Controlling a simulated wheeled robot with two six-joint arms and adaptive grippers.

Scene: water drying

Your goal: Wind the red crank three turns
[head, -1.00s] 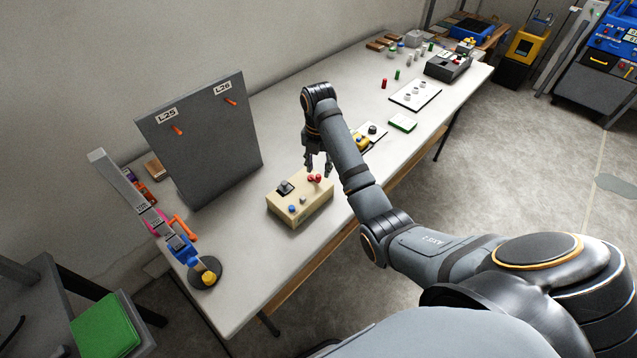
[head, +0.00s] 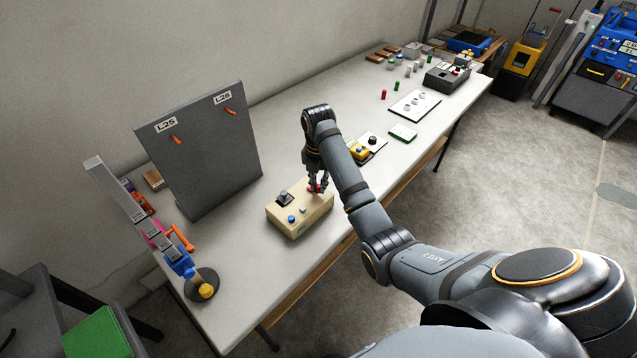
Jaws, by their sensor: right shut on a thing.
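A beige control box (head: 300,222) stands on the white table. On its top are a black lever or switch (head: 284,198), a blue button (head: 291,218), a small grey knob (head: 303,210) and a red crank (head: 312,188) at the far right. My right gripper (head: 318,188) points down over the box and is shut on the red crank. Its fingers hide most of the crank. My left gripper is not in view.
A grey panel (head: 205,150) with two orange pegs stands behind the box. A jointed device with a blue section (head: 179,263) stands at the left on a round black base.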

